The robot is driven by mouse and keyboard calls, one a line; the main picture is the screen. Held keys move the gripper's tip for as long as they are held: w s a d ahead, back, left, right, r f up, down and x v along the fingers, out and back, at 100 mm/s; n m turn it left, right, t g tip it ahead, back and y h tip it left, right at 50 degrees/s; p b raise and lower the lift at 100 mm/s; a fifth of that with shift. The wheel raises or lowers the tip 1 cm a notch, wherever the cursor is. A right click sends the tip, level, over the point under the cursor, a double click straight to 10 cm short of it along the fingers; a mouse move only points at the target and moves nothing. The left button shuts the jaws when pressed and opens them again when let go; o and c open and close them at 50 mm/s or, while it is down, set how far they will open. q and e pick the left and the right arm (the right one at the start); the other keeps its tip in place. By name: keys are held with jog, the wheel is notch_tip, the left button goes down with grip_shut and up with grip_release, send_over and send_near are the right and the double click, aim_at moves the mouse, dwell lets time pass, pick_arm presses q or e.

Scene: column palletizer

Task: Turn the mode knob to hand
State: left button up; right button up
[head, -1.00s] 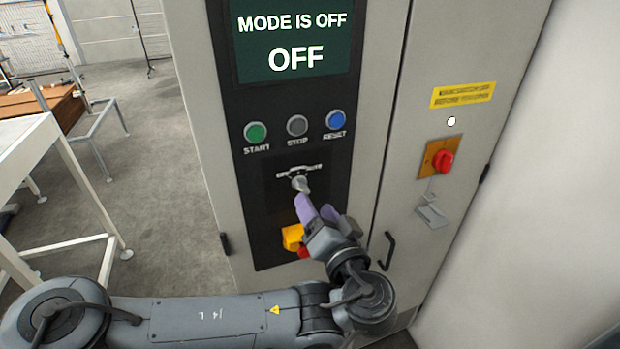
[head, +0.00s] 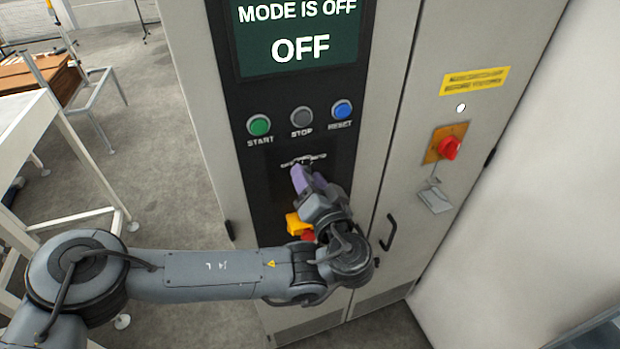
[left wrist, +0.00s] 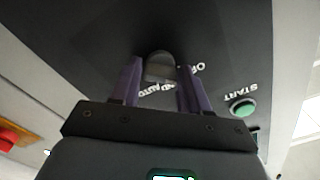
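The mode knob (left wrist: 159,63) is a grey knob on the black control panel (head: 268,185), with a white label arc by it reading partly AUTO and OF. In the head view the fingers largely hide it. The screen (head: 298,40) reads MODE IS OFF, OFF. My left gripper (head: 302,178) is at the knob, its purple fingers pointing at the panel. In the left wrist view the fingers stand apart, one on each side of the knob, with a narrow gap visible. I cannot tell whether they touch it. My right gripper is not in view.
Green START (head: 259,125), grey STOP (head: 301,117) and blue RESET (head: 342,109) buttons sit just above the knob. A yellow block with a red button (head: 298,225) is close below my gripper. A red rotary switch (head: 448,148) and a door handle (head: 389,232) are to the right.

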pick_arm(q)
jog(key=c, duration=0.7)
jog(key=shift+f+m+b, duration=0.15)
jog(key=shift+m+b, duration=4.65)
jog(key=shift+b, duration=0.2)
jog(key=shift+d, duration=0.1)
jog(key=o, duration=1)
jog(key=shift+o, duration=0.2)
